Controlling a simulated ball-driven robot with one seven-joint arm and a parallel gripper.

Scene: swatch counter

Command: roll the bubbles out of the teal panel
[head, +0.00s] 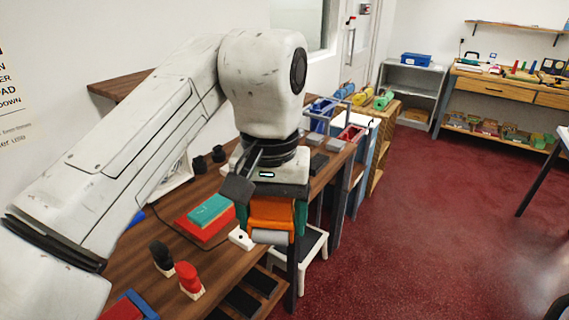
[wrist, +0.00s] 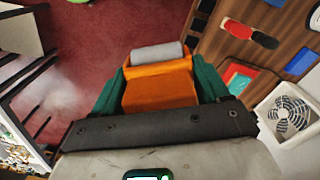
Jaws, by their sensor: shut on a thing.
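My gripper (head: 270,215) is shut on a roller with an orange body (head: 271,209) and a grey cylinder (head: 270,237). My gripper (wrist: 160,88) also shows in the wrist view, its green fingers on both sides of the orange body, with the grey cylinder (wrist: 157,53) at the far end. The teal panel (head: 209,210) lies on a red block on the wooden counter, just left of my gripper in the head view. In the wrist view the teal panel (wrist: 239,82) is at the right, apart from the roller. Bubbles are too small to make out.
A black-topped stamp (head: 161,254) and a red-topped stamp (head: 188,278) stand on the counter nearer the camera. A white fan (wrist: 290,114) stands beside the panel. A white step stool (head: 312,243) stands by the counter's front. The red floor (head: 430,220) is open at right.

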